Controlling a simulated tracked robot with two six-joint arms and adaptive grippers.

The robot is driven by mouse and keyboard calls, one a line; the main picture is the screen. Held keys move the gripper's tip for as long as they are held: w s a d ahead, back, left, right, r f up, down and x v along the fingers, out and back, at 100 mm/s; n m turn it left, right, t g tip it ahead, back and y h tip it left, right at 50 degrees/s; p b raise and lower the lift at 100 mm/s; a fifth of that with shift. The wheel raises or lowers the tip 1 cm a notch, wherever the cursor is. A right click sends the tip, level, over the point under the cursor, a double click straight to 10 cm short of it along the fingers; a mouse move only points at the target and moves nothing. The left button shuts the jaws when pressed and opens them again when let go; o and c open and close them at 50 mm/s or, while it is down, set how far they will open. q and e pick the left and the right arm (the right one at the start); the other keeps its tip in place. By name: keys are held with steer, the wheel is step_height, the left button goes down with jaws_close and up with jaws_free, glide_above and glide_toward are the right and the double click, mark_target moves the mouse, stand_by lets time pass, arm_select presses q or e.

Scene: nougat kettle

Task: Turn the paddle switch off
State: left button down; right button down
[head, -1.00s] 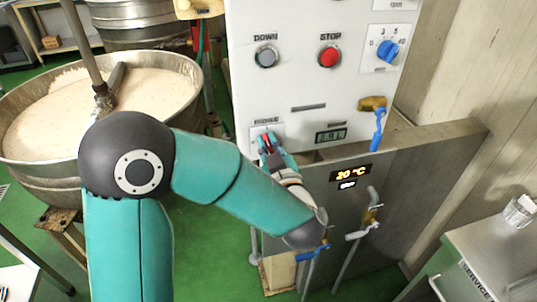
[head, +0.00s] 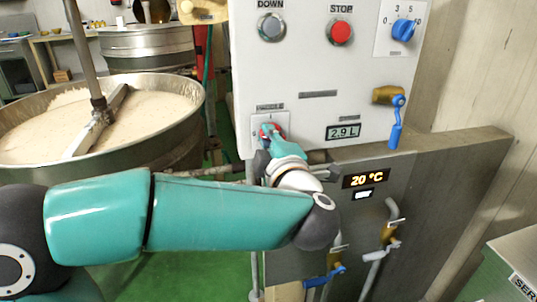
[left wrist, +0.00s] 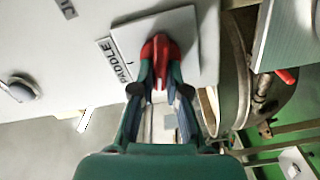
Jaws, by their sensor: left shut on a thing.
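The paddle switch (head: 268,130) is a red knob on a light square plate labelled PADDLE, low on the left of the white control panel (head: 300,68). In the left wrist view the red knob (left wrist: 157,47) stands out from its plate, with a "1" mark by the label. My left gripper (head: 278,141) reaches the switch from in front. Its two fingers (left wrist: 160,78) are shut on the red knob, one on each side, and cover part of it. My right gripper is not in view.
The panel also bears a grey DOWN button (head: 271,27), a red STOP button (head: 340,32) and a blue dial (head: 403,30). A blue-handled brass valve (head: 396,122) juts out at right. A large kettle (head: 150,140) of pale mass stands left.

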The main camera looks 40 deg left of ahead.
arm_select(q)
steer(key=shift+f+n+b, duration=0.25)
steer(key=shift+n+b, duration=0.6)
steer(key=shift+b, duration=0.1)
steer(key=shift+f+n+b, duration=0.2)
steer(key=shift+n+b, duration=0.65)
steer(key=shift+b, duration=0.05)
steer(key=c, duration=1.2)
jaws_free()
steer(key=shift+r, duration=0.1)
steer(key=shift+s, duration=0.1)
steer(key=shift+r, duration=0.1)
steer(key=v, duration=1.2)
